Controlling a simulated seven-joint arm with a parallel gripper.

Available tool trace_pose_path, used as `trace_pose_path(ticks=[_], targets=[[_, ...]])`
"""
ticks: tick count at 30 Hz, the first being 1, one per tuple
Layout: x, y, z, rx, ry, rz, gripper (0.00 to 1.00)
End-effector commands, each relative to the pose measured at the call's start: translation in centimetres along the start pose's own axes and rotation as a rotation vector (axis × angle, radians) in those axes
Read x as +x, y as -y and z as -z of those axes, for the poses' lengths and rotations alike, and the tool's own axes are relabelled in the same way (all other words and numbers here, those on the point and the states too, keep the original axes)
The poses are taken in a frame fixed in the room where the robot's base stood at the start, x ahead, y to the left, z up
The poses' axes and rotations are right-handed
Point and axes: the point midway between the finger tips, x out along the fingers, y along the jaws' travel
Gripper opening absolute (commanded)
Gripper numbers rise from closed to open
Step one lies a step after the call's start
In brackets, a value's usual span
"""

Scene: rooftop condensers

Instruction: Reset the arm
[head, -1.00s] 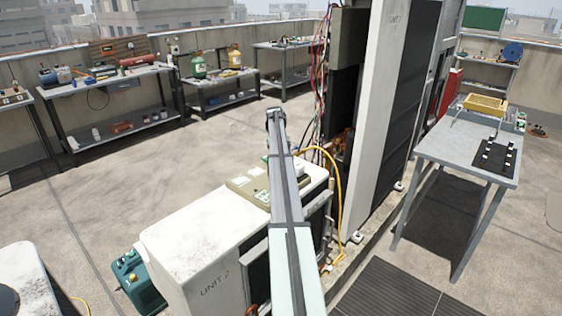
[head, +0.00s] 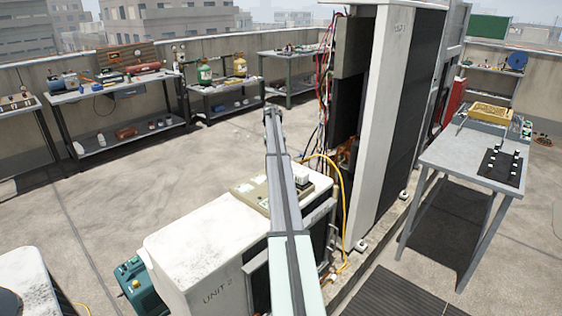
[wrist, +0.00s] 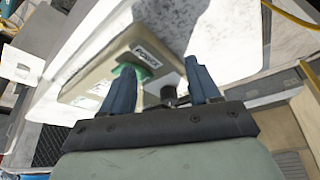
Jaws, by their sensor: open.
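My arm stretches out from the bottom middle of the head view over the white condenser marked UNIT 2 (head: 195,250). My gripper (wrist: 163,78) shows in the wrist view with its two blue fingers apart and nothing between them. Beyond the fingers is a beige box (wrist: 125,65) with a label and a green part, lying on the white condenser top (wrist: 215,30). In the head view the beige box (head: 250,193) is partly hidden behind my arm. I cannot tell how far the fingertips are from the box.
A tall open condenser cabinet (head: 372,130) with loose wires stands just right of my arm. A yellow hose (head: 343,185) curves beside it. A grey table (head: 455,160) stands at right, workbenches (head: 110,90) at back left. A green machine (head: 140,285) sits left of UNIT 2.

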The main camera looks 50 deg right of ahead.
Motion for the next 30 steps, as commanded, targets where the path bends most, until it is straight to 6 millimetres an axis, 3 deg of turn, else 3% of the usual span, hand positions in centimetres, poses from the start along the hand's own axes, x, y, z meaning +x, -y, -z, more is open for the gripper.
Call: trace_pose_path(ticks=[5, 24, 27, 30], targets=[[-0.7, 0.0, -1.6, 0.000, -0.001, 0.000, 0.61], [-0.8, -0.2, -1.7, -0.003, 0.008, 0.007, 0.61], [-1.0, -1.3, -2.1, -0.029, 0.039, 0.033, 0.61], [0.1, -4.7, -3.1, -0.126, 0.066, 0.065, 0.61]])
